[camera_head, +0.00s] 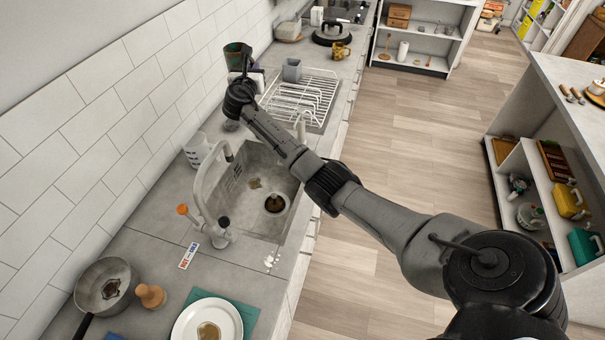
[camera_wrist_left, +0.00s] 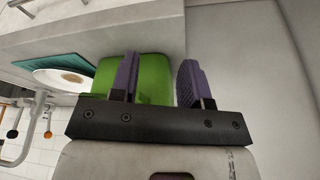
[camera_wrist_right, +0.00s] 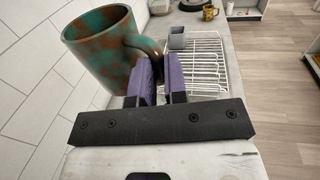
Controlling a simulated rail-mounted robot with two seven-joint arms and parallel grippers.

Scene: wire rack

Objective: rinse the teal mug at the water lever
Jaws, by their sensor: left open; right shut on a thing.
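The teal mug (camera_head: 235,55), stained with brown patches, is held up near the tiled wall, beyond the sink. My right gripper (camera_head: 247,74) is shut on its handle; the right wrist view shows the mug (camera_wrist_right: 103,45) roughly upright left of the purple fingers (camera_wrist_right: 158,78). The tap (camera_head: 203,185) stands at the near side of the sink (camera_head: 279,216), with an orange-ended lever (camera_head: 182,210) and a dark-ended lever (camera_head: 224,221). My left gripper (camera_wrist_left: 158,72) shows only in its own wrist view, open, with a green thing behind its fingers.
A white wire rack (camera_head: 300,98) with a grey cup (camera_head: 292,70) stands beyond the sink. A white striped cup (camera_head: 197,150) stands by the wall. A pan (camera_head: 106,287), a wooden piece (camera_head: 151,296) and a stained plate (camera_head: 207,322) occupy the near counter.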

